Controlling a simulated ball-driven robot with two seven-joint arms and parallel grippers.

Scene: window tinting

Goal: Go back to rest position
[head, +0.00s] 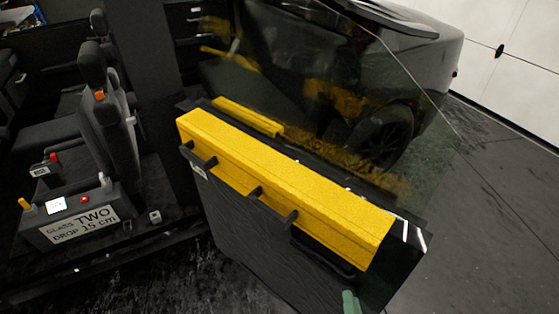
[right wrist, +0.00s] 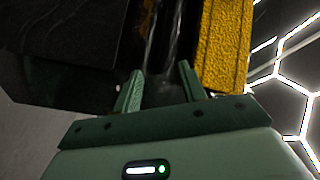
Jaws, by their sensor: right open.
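My right gripper (right wrist: 160,84) shows in the right wrist view with its two green fingers apart. No held object can be made out between them; dark surfaces and pale glossy streaks lie beyond. In the head view only a green tip of the right gripper (head: 350,302) shows at the bottom edge, in front of the lower right of the door panel (head: 255,245). My left gripper is in neither view.
A yellow beam (head: 290,180) runs along the door top, also in the right wrist view (right wrist: 221,45). Tinted glass (head: 425,150) rises behind it. A black seat (head: 105,125) and a sign box (head: 80,222) reading "GLASS TWO DROP 15 cm" stand left. Floor at right is clear.

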